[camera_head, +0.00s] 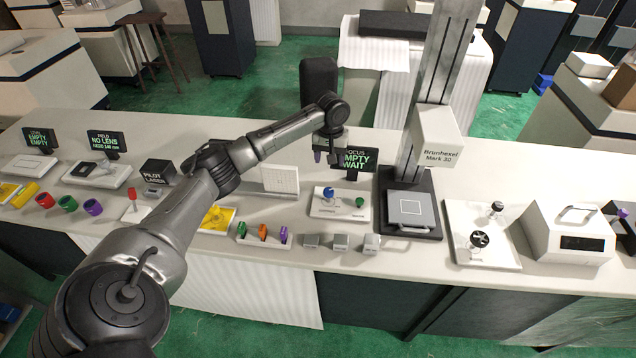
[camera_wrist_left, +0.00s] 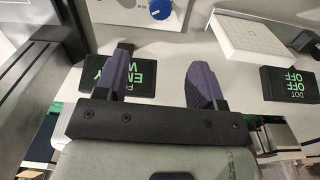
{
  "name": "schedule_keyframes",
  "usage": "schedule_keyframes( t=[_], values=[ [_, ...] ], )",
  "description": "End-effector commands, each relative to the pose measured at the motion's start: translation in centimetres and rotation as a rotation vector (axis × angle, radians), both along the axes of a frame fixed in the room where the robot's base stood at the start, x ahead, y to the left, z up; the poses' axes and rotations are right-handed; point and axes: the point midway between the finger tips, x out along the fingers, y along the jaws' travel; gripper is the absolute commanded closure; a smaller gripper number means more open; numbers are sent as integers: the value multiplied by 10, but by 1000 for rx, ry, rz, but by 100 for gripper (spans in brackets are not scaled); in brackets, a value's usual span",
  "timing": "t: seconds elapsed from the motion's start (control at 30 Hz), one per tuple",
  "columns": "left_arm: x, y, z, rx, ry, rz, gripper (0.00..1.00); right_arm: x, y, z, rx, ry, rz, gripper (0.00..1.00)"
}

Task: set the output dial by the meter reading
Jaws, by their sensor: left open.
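A white panel (camera_head: 484,233) on the right part of the bench carries a black round dial (camera_head: 479,239) and a smaller black knob (camera_head: 496,208). Beside it, a white box (camera_head: 570,232) has a dark display (camera_head: 582,243), too small to read. A white plate (camera_head: 340,204) carries a blue knob (camera_head: 328,193) and a green knob (camera_head: 360,201); the blue knob also shows in the left wrist view (camera_wrist_left: 160,9). My left gripper (camera_wrist_left: 160,78) is open and empty, above the back of the bench near the focus display (camera_head: 355,159).
The focus display reads empty, wait. A tall laser machine (camera_head: 436,135) stands between the blue-knob plate and the dial panel. A dot display (camera_wrist_left: 290,83) reads off. Small grey blocks (camera_head: 341,242) and a coloured-piece tray (camera_head: 262,236) lie near the front edge.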

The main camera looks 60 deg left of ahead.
Motion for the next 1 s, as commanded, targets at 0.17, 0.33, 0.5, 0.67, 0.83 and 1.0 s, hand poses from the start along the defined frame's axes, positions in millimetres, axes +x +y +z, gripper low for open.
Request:
schedule_keyframes(
  t=[0.17,0.33,0.5,0.67,0.83,1.0],
  values=[
    [-1,0,-2,3,8,115,37,-6,-8,-4,-22,15,7,57],
    [-1,0,-16,3,8,140,37,-5,-6,-6,-17,14,6,57],
    [-1,0,-46,4,10,139,37,-3,-4,-11,-11,9,4,57],
    [-1,0,-76,4,10,138,37,-3,-3,-16,-10,10,3,57],
    [-1,0,-105,5,9,137,37,-3,-2,-21,-6,9,0,57],
    [-1,0,-124,5,7,137,37,-3,-2,-25,-5,8,0,57]
  ],
)
